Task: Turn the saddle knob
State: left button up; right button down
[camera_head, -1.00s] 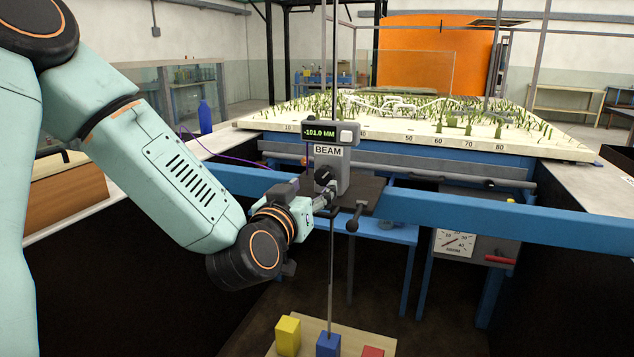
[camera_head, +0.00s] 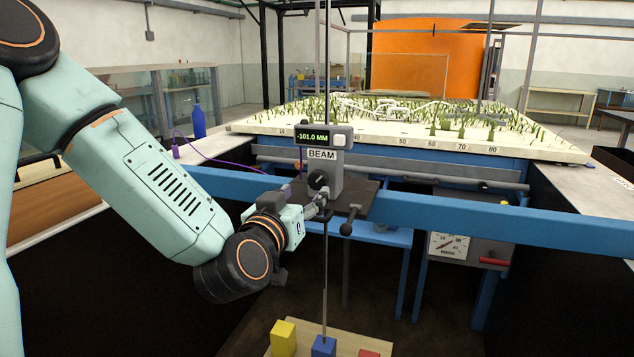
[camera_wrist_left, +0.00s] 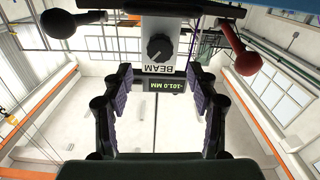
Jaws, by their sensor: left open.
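A black round knob (camera_head: 318,179) with a pale pointer mark sits on the front of the grey saddle block (camera_head: 331,185) labelled BEAM. The display (camera_head: 314,136) above it reads -101.0 MM. My left gripper (camera_head: 320,204) is just below and in front of the knob. In the left wrist view, the knob (camera_wrist_left: 159,48) appears upside down beyond the open left gripper (camera_wrist_left: 160,76), with nothing between its purple-padded fingers. A black ball handle (camera_head: 346,229) hangs at the saddle's right. The left wrist view also shows a dark red ball handle (camera_wrist_left: 248,63). My right gripper is out of view.
The blue beam (camera_head: 430,211) crosses the flume, with dark glass walls either side. A rod (camera_head: 325,290) runs down to a board (camera_head: 310,345) with yellow, blue and red blocks. Behind stands a planted model bed (camera_head: 400,135); a gauge box (camera_head: 470,246) hangs at right.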

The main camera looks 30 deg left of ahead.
aim_at(316, 181)
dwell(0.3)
pick_arm(q)
jog(key=x, duration=0.6)
jog(key=shift+f+p, duration=0.15)
jog(key=shift+p, duration=0.2)
jog(key=shift+w+a, duration=0.2)
jog(key=shift+w, duration=0.25)
jog(key=shift+c, duration=0.5)
jog(key=c, duration=1)
jog(key=shift+p, duration=0.35)
jog(key=shift+c, duration=0.3)
